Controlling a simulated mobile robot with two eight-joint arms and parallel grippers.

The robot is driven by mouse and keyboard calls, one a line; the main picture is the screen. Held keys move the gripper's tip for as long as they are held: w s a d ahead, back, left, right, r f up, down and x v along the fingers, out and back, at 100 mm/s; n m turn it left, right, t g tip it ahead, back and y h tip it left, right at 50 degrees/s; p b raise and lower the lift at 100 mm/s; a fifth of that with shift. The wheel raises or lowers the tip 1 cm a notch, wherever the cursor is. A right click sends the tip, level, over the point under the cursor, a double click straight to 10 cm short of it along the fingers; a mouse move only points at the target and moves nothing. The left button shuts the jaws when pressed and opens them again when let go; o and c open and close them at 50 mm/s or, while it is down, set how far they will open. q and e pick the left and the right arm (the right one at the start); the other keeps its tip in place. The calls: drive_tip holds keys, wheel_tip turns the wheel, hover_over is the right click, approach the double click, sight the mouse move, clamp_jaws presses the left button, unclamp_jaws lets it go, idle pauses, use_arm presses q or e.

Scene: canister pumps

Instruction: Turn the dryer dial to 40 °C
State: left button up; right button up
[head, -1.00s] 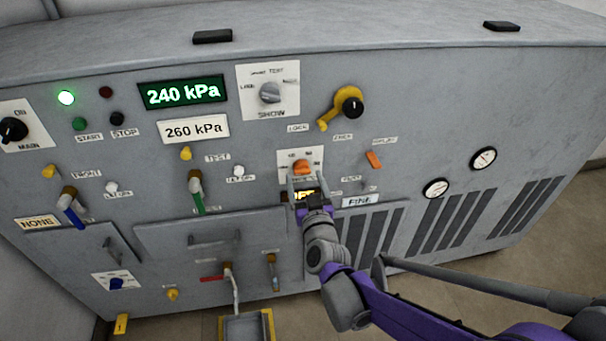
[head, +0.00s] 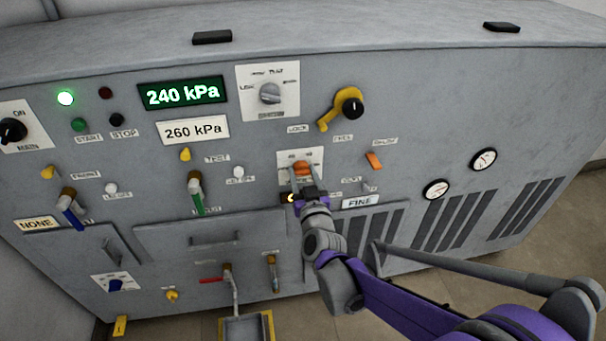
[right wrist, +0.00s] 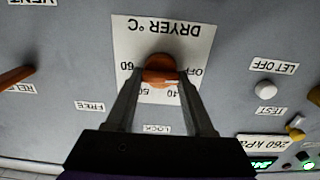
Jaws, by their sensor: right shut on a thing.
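The dryer dial (head: 302,167) is an orange knob on a white plate in the middle of the panel. In the right wrist view the dial (right wrist: 160,68) appears upside down, with its plate (right wrist: 182,48) marked DRYER °C, OFF, 40, 50 and 60. A pale mark on the knob's lower right lies toward the OFF and 40 side; its exact setting is unclear. My right gripper (right wrist: 160,78) is shut on the dial, one finger on each side. It also shows in the head view (head: 301,177), covering most of a small lit display below. My left gripper is out of view.
A yellow lever with a black knob (head: 351,107) is up and right of the dial. An orange switch (head: 374,160) is to the right, and a green-handled valve (head: 196,190) to the left. A FINE label (head: 360,202) is close beside my right wrist.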

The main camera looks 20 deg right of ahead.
drive_tip(key=shift+m, duration=0.5)
clamp_jaws()
drive_tip(key=m+p, duration=0.1)
drive_tip(key=m, duration=0.3)
drive_tip(key=shift+d+m, duration=0.1)
drive_tip(key=shift+m, duration=0.3)
drive_tip(key=m+p, duration=0.1)
drive_tip(key=m, duration=0.4)
drive_tip(key=shift+d+f+m+p, duration=0.1)
drive_tip(key=shift+m+p, duration=0.25)
drive_tip(key=shift+m, duration=0.35)
drive_tip(key=o, duration=1.3)
unclamp_jaws()
drive_tip(key=shift+s, duration=0.1)
drive_tip(key=v, duration=1)
drive_tip(key=shift+s, duration=0.35)
